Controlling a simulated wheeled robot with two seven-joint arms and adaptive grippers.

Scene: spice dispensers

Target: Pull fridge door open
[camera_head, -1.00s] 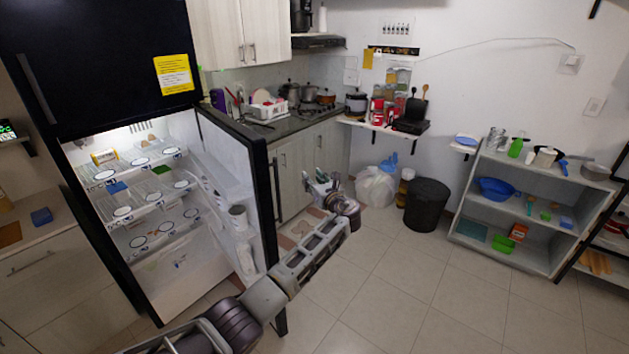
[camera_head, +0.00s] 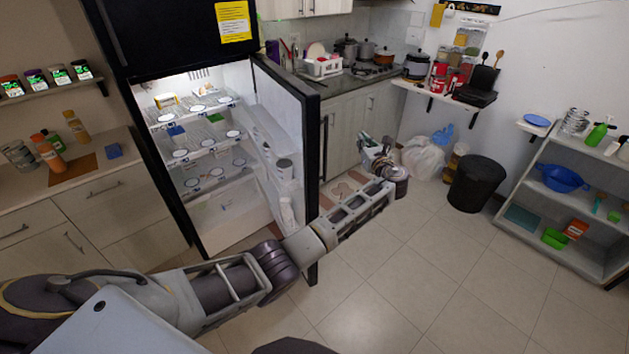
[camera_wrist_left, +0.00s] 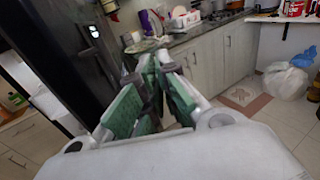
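The black fridge (camera_head: 171,228) has its lower compartment open and lit, with white shelves inside. Its fridge door (camera_head: 278,110) stands swung out to the right, its pale inner side with bins facing the opening. My left arm crosses in front of the door's lower part. My left gripper (camera_head: 375,148) is beyond the door's outer edge, to its right, and seems clear of it. In the left wrist view my left gripper (camera_wrist_left: 152,72) shows green pads with a gap between the fingertips and nothing clearly held. A dark upright surface stands left of it. My right gripper is not visible.
Lower cabinets (camera_head: 345,135) and a counter stand behind the door. A white bag (camera_head: 422,160) and a black bin (camera_head: 476,183) stand on the floor by the wall. A grey shelf unit (camera_head: 540,222) is at the right. The tiled floor in the middle is free.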

